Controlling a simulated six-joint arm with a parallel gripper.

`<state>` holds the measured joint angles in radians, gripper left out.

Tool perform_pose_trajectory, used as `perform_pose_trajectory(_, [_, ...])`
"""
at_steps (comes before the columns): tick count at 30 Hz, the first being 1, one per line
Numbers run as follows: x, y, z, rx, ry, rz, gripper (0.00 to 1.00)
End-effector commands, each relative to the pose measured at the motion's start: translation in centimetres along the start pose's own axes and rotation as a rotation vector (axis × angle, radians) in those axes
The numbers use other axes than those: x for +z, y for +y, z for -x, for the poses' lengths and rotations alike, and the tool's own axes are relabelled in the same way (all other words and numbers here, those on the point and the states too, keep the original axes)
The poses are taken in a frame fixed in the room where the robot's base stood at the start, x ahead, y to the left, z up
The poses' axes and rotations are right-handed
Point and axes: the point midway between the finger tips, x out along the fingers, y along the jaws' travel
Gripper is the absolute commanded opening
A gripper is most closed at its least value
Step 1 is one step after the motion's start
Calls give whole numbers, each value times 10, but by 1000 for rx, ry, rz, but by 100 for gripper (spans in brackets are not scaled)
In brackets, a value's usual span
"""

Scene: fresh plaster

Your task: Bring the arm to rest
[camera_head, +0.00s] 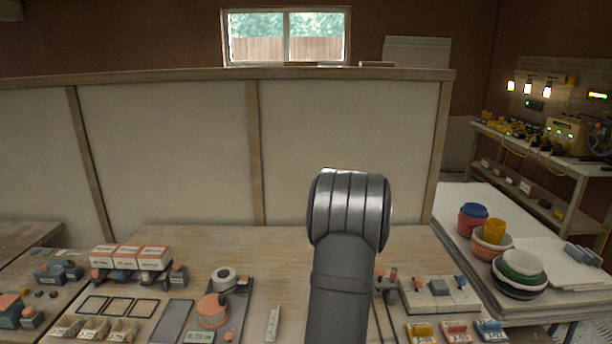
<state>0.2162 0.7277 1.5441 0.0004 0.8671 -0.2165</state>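My arm, dark grey with a rounded ribbed silver joint, rises from the bottom centre of the head view in front of the wooden workbench (262,262). The joint stands up before the pale panelled partition. My gripper is not visible in this view, so I cannot see its fingers or whether it holds anything. My arm hides part of the middle right of the bench.
White-and-orange boxes (130,257), small open bins (95,328), a tape roll (223,279) and a grey slab (171,321) lie left of my arm. Switch blocks (440,288) lie right. A pale partition (180,150) closes the bench's back. Stacked bowls (519,271) stand on a side table.

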Motion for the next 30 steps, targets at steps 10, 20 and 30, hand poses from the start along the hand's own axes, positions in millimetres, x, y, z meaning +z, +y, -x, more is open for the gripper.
perform_pose_trajectory(10, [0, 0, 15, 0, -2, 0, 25])
perform_pose_trajectory(20, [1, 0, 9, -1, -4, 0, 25])
perform_pose_trajectory(30, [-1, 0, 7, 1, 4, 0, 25])
